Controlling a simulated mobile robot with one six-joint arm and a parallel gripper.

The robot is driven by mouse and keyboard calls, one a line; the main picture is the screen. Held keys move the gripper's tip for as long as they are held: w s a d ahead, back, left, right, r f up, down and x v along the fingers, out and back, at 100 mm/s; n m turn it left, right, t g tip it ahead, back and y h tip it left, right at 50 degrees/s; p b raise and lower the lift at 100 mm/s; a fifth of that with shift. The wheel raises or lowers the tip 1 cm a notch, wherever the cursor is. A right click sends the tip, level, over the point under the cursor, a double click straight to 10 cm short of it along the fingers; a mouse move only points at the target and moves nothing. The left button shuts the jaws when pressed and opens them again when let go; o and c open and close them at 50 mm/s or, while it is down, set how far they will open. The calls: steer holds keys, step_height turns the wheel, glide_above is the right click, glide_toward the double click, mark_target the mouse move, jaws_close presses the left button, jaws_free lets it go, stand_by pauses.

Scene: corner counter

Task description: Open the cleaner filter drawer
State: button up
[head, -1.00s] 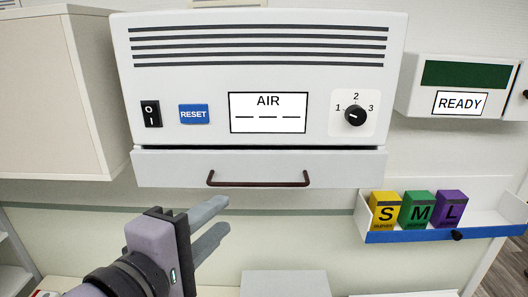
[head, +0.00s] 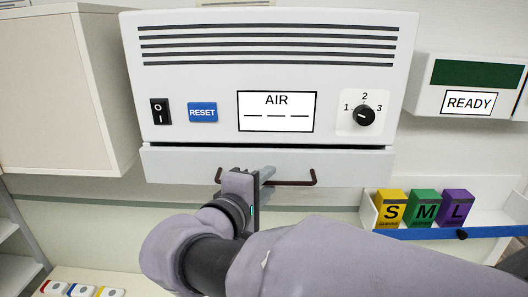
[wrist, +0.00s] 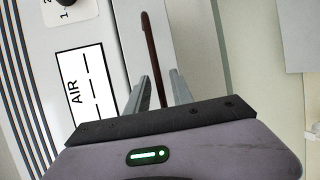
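The cleaner (head: 270,75) is a white box with vents, a power switch, a RESET button and a dial. Its screen reads AIR with dashes. The filter drawer (head: 185,165) is the pale front below, pushed in, with a thin dark gap along its top. Its dark red bar handle (head: 300,183) is partly hidden behind my gripper (head: 268,175). In the wrist view, the handle (wrist: 151,50) runs between the two grey fingers of my gripper (wrist: 160,85). The fingers are apart, with space visible beside the bar. I cannot tell whether either finger touches it.
A blue-edged tray (head: 430,234) at the right holds yellow S, green M and purple L boxes. A white unit reading READY (head: 470,103) hangs above it. A beige cabinet (head: 60,90) stands left of the cleaner. Small colored items (head: 82,290) lie at the bottom left.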

jaws_close()
stand_by(1.2)
